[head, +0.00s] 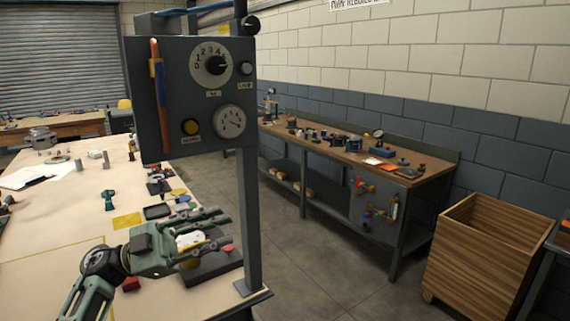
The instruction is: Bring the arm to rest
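My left arm comes in from the bottom left, over the near right part of the pale bench (50,240). My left gripper (228,228) points right, with its fingers spread apart. A small white part (190,240) with a bit of red shows between or behind the fingers. I cannot tell whether it touches them. A dark block (215,266) lies on the bench under the gripper, partly hidden by it. My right gripper is not in view.
A dark control box (205,95) with dials hangs on a grey post (250,220) just beyond the gripper. Small tools and trays lie on the bench. A workbench (430,178) stands along the right wall, a wooden crate (480,265) at the right. The floor between is clear.

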